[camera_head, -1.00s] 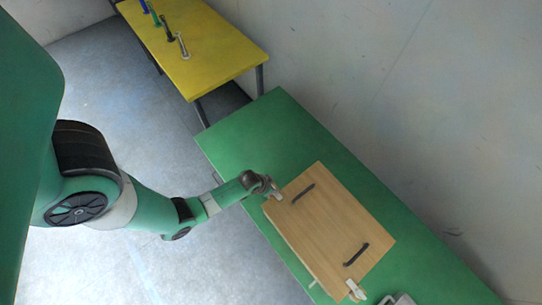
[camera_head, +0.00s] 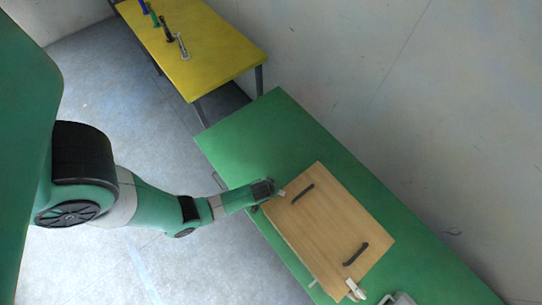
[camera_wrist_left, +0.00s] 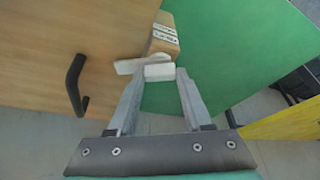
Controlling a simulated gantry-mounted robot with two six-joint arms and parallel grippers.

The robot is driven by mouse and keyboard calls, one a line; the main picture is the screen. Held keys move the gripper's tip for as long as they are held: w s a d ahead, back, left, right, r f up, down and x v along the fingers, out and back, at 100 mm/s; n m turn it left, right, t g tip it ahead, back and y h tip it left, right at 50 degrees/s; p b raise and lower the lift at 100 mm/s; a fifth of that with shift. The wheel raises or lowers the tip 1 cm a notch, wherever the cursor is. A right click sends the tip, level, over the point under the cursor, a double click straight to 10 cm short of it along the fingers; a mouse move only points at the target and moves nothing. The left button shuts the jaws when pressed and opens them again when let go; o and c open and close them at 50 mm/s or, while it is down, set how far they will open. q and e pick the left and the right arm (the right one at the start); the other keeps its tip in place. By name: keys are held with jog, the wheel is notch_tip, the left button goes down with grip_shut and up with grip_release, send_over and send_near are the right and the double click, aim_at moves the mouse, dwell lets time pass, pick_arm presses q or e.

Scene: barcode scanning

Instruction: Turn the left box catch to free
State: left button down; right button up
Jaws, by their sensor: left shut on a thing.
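The wooden box (camera_head: 325,225) lies on the green table, with two dark handles on its lid. The left box catch (camera_head: 282,193) is a small white piece at the box's upper left edge. In the left wrist view the white catch (camera_wrist_left: 158,72) is between my fingertips, with another white part just left of it on the box edge. My left gripper (camera_head: 270,189) is at that edge; its fingers (camera_wrist_left: 160,76) are shut on the catch. The fingers partly hide the catch in the head view.
A second white catch (camera_head: 355,289) is at the box's lower end. A block with printed labels (camera_wrist_left: 164,38) stands beyond the fingertips. The green table (camera_head: 255,140) is clear above the box. A yellow table (camera_head: 215,55) stands behind.

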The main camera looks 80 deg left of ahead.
pick_arm(q)
jog(key=n+p, duration=0.1)
jog(key=n+g+p, duration=0.1)
jog(key=n, duration=0.1)
jog(key=shift+d+r+n+y, duration=0.1)
jog(key=shift+r+n+y, duration=0.05)
jog(key=shift+n+y, duration=0.15)
jog(key=n+g+p, duration=0.1)
jog(key=n, duration=0.1)
jog(key=shift+w+n, duration=0.15)
jog(key=shift+n, duration=0.25)
jog(key=n, duration=0.1)
jog(key=n+g, duration=0.1)
jog(key=shift+w+f+n, duration=0.1)
jog(key=shift+f+n, duration=0.15)
jog(key=shift+n, duration=0.05)
jog(key=n+g+b, duration=0.1)
jog(key=n, duration=0.1)
jog(key=shift+n, duration=0.3)
jog(key=shift+n+g, duration=0.3)
jog(key=shift+n, duration=0.2)
jog(key=shift+r, duration=0.1)
jog(key=shift+c, duration=1.6)
grip_release()
